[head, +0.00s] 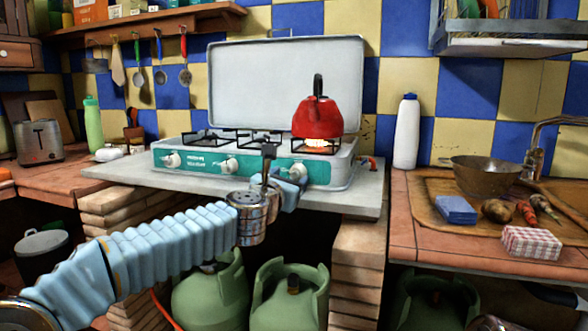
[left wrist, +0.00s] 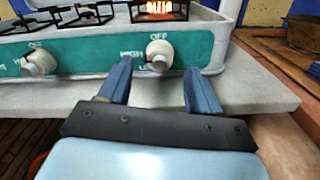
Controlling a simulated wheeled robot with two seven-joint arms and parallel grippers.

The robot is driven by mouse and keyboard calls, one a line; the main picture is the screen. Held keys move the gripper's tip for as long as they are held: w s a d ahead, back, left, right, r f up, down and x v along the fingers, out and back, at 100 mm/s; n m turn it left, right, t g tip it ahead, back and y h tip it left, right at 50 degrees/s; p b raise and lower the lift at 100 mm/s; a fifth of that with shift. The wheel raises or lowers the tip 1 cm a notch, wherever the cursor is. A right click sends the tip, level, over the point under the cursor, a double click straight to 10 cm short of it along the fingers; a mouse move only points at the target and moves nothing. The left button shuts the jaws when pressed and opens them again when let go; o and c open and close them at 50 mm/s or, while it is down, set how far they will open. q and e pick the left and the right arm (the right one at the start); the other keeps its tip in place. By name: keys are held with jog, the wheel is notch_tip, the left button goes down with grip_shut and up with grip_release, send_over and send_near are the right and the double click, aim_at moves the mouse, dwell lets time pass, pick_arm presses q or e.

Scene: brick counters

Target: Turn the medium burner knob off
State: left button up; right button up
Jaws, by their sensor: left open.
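The stove (head: 340,178) is white with a green front panel and three white knobs. The right knob (head: 297,171) sits below the burner with a glowing flame (head: 318,144), under a red kettle (head: 318,117). In the left wrist view this knob (left wrist: 160,54) shows upright below the word OFF, and the middle knob (left wrist: 38,63) is tilted at the left. My left gripper (head: 287,182) is open in front of the right knob. In the wrist view its blue fingers (left wrist: 158,68) flank that knob from the near side, with nothing held. Contact cannot be told.
The open stove lid (head: 285,85) stands behind the burners. A grey slab (head: 345,203) holds the stove. A white bottle (head: 407,130) stands right of it. Green gas cylinders (head: 290,295) stand below. A wooden tray with a metal bowl (head: 485,174) is at right.

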aim_at(294, 174)
pick_arm(q)
jog(key=p+x, duration=0.1)
jog(key=x, duration=0.3)
jog(key=shift+w, duration=0.1)
jog(key=c, duration=1)
jog(key=shift+c, duration=0.2)
